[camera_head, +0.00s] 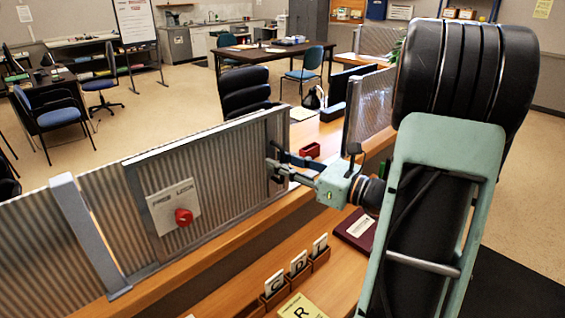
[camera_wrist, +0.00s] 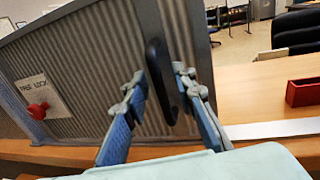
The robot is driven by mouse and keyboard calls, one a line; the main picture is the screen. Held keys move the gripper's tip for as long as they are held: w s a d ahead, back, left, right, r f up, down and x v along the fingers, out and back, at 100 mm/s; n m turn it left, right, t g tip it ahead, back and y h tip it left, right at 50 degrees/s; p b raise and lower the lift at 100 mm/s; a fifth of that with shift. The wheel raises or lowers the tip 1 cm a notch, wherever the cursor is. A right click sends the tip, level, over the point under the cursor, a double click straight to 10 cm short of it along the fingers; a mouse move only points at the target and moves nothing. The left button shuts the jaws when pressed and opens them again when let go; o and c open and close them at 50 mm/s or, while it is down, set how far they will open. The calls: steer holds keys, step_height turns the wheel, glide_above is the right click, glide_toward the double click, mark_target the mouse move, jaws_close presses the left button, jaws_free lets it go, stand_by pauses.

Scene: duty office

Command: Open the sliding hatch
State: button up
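The hatch is a grey corrugated panel (camera_head: 225,165) in a metal frame, standing on the wooden counter. A plate marked FREE and LOCK (camera_head: 160,205) with a red knob (camera_head: 183,217) is on its face; both also show at the left of the wrist view, the knob there (camera_wrist: 37,111). An upright black handle (camera_wrist: 160,72) is near the panel's right edge. My gripper (camera_head: 273,163) is at that edge. In the wrist view its blue-grey fingers (camera_wrist: 160,85) are apart, one either side of the handle, with visible gaps. Contact with the handle cannot be made out.
Right of the panel is a gap above the counter (camera_head: 322,132), then another corrugated panel (camera_head: 370,105). A grey post (camera_head: 88,235) stands left of the hatch. A red box (camera_head: 310,150), letter card holders (camera_head: 298,268) and a dark red folder (camera_head: 358,230) are on the counter.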

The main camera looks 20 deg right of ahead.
steer(key=v, duration=1.2)
steer(key=shift+f, duration=0.1)
